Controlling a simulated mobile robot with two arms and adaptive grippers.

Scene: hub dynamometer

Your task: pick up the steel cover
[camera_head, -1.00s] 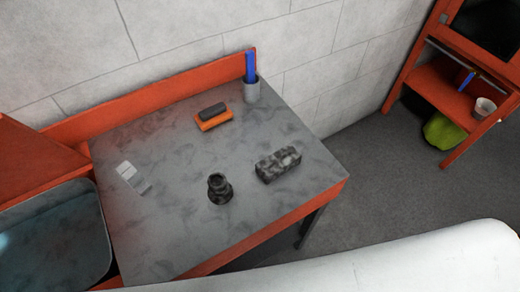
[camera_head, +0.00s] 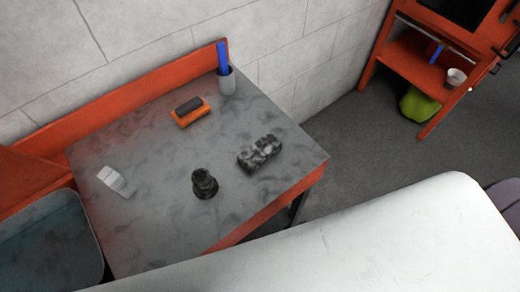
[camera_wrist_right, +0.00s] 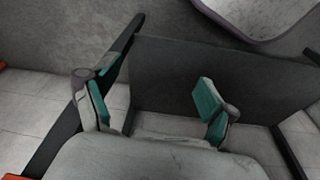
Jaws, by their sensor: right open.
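No thing in view is plainly a steel cover. A dark round stepped piece (camera_head: 204,184) stands on the grey table (camera_head: 150,215), near its front in the head view. A mottled dark and light block (camera_head: 259,152) lies to its right. Either could be of metal; I cannot tell. In the right wrist view my right gripper (camera_wrist_right: 150,92) is open, its two teal-padded fingers wide apart with nothing between them. It is not seen in the head view, so its place relative to the table things is unclear. My left gripper is not in view.
On the table are a white-grey small block (camera_head: 115,181), an orange and black brush-like block (camera_head: 190,111) and a grey cup (camera_head: 227,82) with a blue item. A grey basin (camera_head: 45,240) is at left. An orange shelf (camera_head: 415,65) stands right, with open floor between.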

